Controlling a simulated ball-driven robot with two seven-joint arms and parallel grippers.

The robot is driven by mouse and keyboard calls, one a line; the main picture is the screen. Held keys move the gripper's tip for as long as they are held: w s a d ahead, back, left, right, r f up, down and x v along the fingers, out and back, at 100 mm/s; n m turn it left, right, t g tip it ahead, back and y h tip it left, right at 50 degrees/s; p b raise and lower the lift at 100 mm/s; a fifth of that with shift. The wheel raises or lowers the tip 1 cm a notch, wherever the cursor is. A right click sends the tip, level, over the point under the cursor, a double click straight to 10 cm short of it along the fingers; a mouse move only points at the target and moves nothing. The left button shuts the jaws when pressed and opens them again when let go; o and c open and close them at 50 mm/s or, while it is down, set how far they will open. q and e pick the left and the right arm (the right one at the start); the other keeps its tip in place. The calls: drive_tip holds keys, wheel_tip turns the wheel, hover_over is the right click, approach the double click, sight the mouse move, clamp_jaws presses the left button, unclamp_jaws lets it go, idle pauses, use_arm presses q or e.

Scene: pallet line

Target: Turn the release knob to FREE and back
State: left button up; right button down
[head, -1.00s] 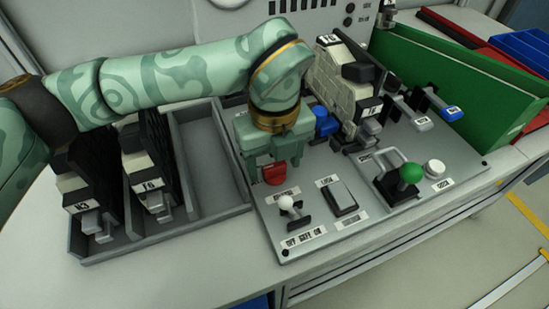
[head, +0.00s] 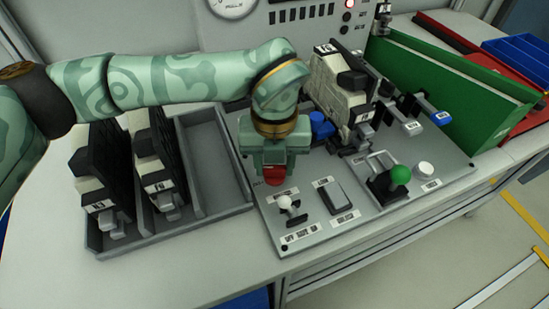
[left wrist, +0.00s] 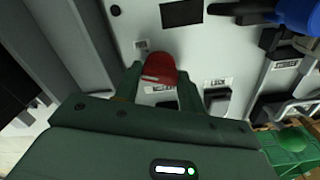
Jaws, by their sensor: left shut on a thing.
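The red knob (head: 274,178) sits on the grey control panel (head: 318,258), behind the white-tipped toggle lever. My left gripper (head: 273,172) reaches down over it from above, with its fingers at the knob's sides. In the left wrist view, the red knob (left wrist: 159,68) lies between the two green fingers of my left gripper (left wrist: 159,84), which is shut on it. A pale line or edge crosses the knob's red top. The labels beside the knob are partly covered and too small to read. My right gripper is not in view.
A white-tipped toggle (head: 285,203), a dark rocker switch (head: 334,196) and a green-ball lever (head: 399,175) stand close by. A blue knob (head: 321,126) is behind. Left is a grey rack (head: 222,205) with black-and-white modules; its right bay is empty. A green bin (head: 455,85) stands right.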

sight(274, 167)
use_arm(q)
drive_tip(key=m+p, duration=0.1)
drive_tip(key=m, duration=0.2)
drive_tip(key=shift+r+m+p, duration=0.2)
drive_tip(key=shift+m+p, duration=0.1)
drive_tip(key=shift+p, duration=0.1)
drive_tip(key=shift+f+m+p, duration=0.15)
drive_tip(key=shift+m+p, duration=0.55)
drive_tip(key=shift+m, duration=1.2)
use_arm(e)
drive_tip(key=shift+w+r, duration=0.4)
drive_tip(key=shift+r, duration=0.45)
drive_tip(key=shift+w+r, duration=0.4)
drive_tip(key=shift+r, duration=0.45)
use_arm(q)
drive_tip(key=o, duration=1)
wheel_tip(274, 167, up, 16)
drive_tip(key=p, duration=0.4)
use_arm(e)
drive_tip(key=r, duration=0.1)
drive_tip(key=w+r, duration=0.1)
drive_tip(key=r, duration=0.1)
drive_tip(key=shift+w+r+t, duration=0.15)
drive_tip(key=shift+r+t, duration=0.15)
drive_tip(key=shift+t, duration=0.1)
